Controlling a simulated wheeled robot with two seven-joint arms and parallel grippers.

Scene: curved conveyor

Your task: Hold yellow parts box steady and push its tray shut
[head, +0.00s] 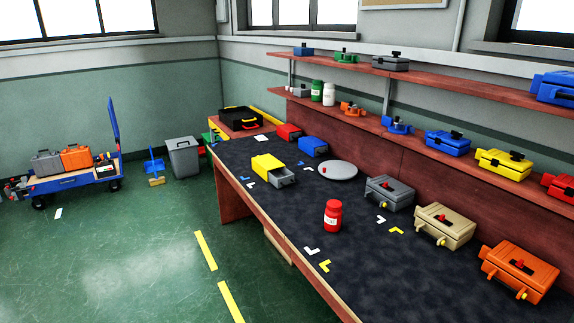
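The yellow parts box (268,166) sits on the dark workbench top, left of the round grey disc. Its grey tray (284,177) sticks out of the box's front, toward the lower right, so the tray is open. Neither of my grippers shows in the head view, and nothing touches the box.
On the dark bench (270,210) stand a red jar (333,216), a grey disc (338,170), a blue box (313,146), a red box (289,132) and grey (389,190), tan (444,226) and orange (519,269) cases. Shelves (440,160) run behind. Bench left of the jar is mostly clear.

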